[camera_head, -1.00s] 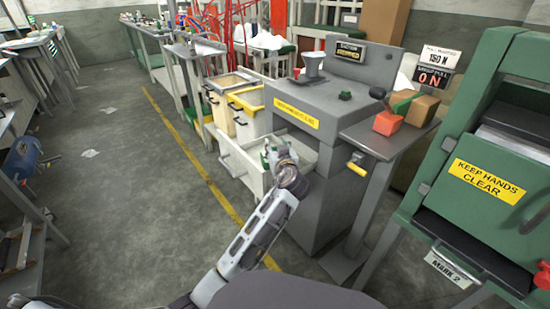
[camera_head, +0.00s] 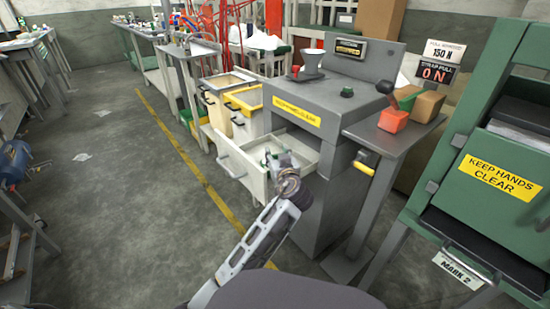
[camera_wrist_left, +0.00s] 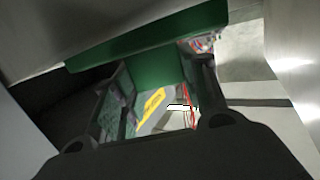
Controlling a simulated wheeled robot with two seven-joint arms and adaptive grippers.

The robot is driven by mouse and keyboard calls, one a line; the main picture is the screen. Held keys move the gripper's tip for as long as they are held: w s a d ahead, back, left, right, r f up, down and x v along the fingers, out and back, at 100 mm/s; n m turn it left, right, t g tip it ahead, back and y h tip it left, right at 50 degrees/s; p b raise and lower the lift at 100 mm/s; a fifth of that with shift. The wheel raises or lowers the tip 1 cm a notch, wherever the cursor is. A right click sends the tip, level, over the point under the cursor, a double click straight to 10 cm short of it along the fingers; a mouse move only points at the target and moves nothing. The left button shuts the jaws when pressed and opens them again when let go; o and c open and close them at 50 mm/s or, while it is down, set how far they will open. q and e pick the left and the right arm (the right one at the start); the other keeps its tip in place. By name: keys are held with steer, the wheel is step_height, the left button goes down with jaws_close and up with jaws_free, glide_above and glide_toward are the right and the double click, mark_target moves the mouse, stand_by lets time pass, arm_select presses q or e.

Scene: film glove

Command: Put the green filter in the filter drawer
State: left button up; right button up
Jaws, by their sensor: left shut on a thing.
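The green filter (camera_wrist_left: 150,42) shows in the left wrist view as a flat green piece across the far ends of my left gripper's fingers (camera_wrist_left: 160,95). My left gripper (camera_head: 272,158) is shut on it. In the head view the gripper is over the open filter drawer (camera_head: 238,165), a pale drawer pulled out from the grey machine. Only a small bit of green shows there by the fingers. Pale walls stand on both sides in the wrist view. I cannot tell whether the filter touches the drawer floor. My right gripper is not in view.
The grey machine (camera_head: 325,115) stands behind the drawer. A green machine (camera_head: 480,190) is at right.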

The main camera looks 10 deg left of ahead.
arm_select(q)
steer(key=shift+f, duration=0.15)
stand_by(0.3)
steer(key=o, duration=1.4)
steer(key=shift+f, duration=0.1)
steer(key=shift+c, duration=0.2)
